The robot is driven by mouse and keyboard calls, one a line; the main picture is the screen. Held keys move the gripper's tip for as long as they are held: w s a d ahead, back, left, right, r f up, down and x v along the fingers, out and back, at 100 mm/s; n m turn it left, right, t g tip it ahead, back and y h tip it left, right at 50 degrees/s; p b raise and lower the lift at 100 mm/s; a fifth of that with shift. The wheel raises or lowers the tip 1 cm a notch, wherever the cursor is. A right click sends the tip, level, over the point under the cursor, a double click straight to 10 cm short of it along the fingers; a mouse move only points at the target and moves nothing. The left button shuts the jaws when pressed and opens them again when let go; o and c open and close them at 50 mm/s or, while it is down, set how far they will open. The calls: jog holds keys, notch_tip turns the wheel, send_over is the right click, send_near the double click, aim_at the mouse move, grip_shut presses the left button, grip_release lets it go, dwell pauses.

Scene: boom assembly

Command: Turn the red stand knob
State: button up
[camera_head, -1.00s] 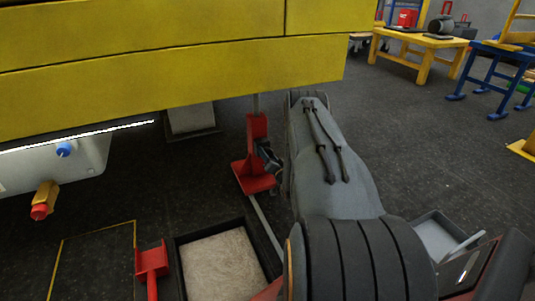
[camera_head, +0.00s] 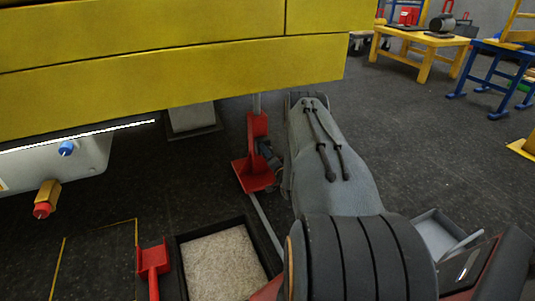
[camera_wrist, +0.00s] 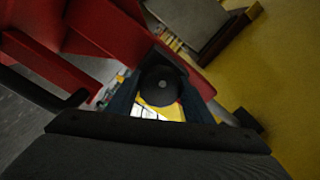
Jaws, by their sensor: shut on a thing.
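The red stand (camera_head: 256,160) stands on the dark floor under the yellow boom, with a thin grey rod rising from its top. My gripper (camera_head: 267,155) is at the stand's right side, partly hidden by my arm. In the wrist view the red stand (camera_wrist: 110,45) fills the upper left. A dark round knob (camera_wrist: 162,86) with a grey centre sits between the fingers of my gripper (camera_wrist: 161,98), which is shut on it. The knob cannot be made out in the head view.
The yellow boom (camera_head: 180,80) hangs close above and left of my arm. A black-edged tray (camera_head: 178,258) of pale grains and a red tool (camera_head: 152,260) lie in front. A yellow table (camera_head: 425,50) stands far right. Open floor lies to the right.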

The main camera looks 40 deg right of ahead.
jog(key=o, duration=1)
jog(key=shift+o, duration=0.2)
jog(key=shift+s, duration=0.1)
jog(key=p+v, duration=0.3)
jog(key=v, duration=0.4)
jog(key=shift+s, duration=0.3)
